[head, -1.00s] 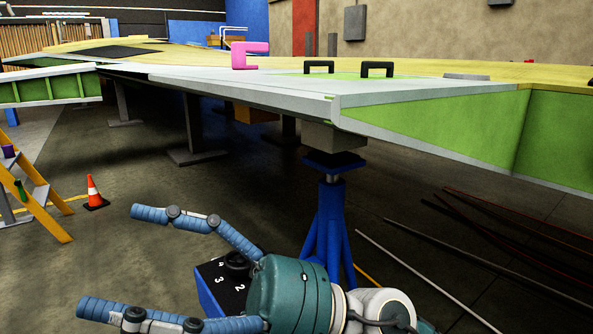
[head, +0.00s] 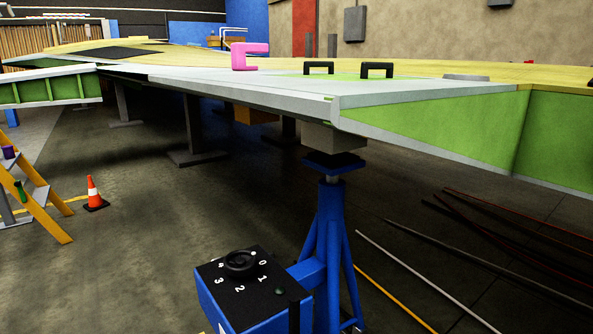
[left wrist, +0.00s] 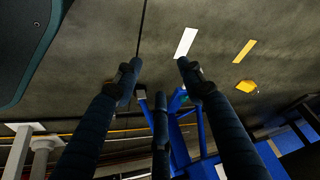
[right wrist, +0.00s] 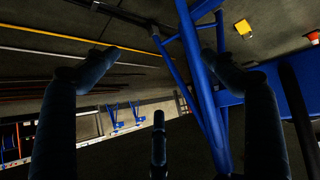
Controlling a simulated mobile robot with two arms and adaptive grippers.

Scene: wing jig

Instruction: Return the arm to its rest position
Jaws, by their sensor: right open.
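Neither gripper shows in the head view. In the right wrist view my right gripper (right wrist: 157,58) has its fingers spread wide with nothing held between them. The blue legs of the stand run behind its fingers there. In the left wrist view my left gripper (left wrist: 157,68) has its fingers apart and empty, over the floor and blue stand parts. In the head view the blue stand (head: 328,230) is upright under the wing. A blue box with a black dial (head: 240,262) and numbers sits beside it.
The wing (head: 250,90) spans the view above the stand, with a pink clamp-like piece (head: 237,57) on top. Long rods (head: 430,285) lie on the floor at right. An orange cone (head: 94,192) and yellow steps (head: 40,210) stand at left. The floor between is clear.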

